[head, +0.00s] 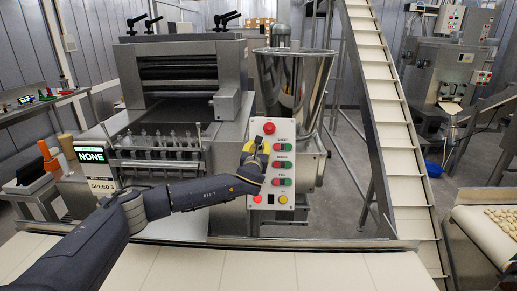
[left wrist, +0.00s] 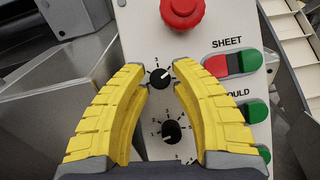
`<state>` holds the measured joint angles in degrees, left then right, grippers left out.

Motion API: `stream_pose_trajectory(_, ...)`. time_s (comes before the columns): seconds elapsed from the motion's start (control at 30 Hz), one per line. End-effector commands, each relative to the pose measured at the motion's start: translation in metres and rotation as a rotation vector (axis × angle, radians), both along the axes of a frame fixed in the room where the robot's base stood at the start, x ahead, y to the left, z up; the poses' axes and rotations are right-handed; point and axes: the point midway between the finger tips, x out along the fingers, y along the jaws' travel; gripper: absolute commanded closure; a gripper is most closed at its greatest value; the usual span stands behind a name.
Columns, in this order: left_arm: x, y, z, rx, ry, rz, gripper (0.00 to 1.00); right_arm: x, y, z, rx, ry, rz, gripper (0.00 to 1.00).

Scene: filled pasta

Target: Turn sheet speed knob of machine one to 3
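The control panel (head: 286,205) of machine one carries a column of buttons. In the left wrist view, the black sheet speed knob (left wrist: 159,77) sits left of the red and green SHEET buttons (left wrist: 233,64). Its white mark seems to point up and right; the small digits around it are hard to read. My left gripper (left wrist: 160,73) is open, with its yellow fingertips on either side of this knob and a visible gap to it. In the head view the left gripper (head: 256,150) hides the knob. My right gripper is in neither view.
A second black knob (left wrist: 171,131) lies just below, between the fingers. A red mushroom button (left wrist: 182,10) stands out above. A green display (head: 91,155) reads NONE, with a SPEED label (head: 102,185) under it. A steel hopper (head: 293,80) and a conveyor (head: 385,110) stand behind.

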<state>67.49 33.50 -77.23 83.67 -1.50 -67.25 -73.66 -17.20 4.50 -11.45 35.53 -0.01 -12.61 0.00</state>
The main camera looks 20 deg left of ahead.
Motion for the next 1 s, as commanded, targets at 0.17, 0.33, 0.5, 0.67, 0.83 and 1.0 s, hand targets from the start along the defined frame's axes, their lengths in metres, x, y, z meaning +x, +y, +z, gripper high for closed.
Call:
stream_pose_trajectory(0.17, -0.0001, 0.0002, -0.0001, 0.000, 0.000, 0.000, 0.98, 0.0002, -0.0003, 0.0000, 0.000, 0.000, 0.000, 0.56)
stream_pose_trajectory(0.33, 0.0000, 0.0003, 0.0003, 0.000, 0.000, 0.000, 1.00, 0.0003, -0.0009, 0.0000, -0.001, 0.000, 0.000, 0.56)
stream_pose_trajectory(0.5, 0.0001, 0.0003, 0.0011, 0.000, -0.002, 0.001, 1.00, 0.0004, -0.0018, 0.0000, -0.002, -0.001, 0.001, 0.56)
stream_pose_trajectory(0.67, 0.0002, -0.0002, 0.0013, -0.014, -0.006, 0.010, 1.00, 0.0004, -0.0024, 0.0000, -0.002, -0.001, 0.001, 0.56)
stream_pose_trajectory(0.83, 0.0003, -0.0013, 0.0010, -0.072, -0.019, 0.046, 1.00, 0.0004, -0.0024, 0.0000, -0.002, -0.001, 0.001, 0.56)
stream_pose_trajectory(1.0, 0.0004, -0.0025, 0.0009, -0.180, -0.045, 0.114, 1.00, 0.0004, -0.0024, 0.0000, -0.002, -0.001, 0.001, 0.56)
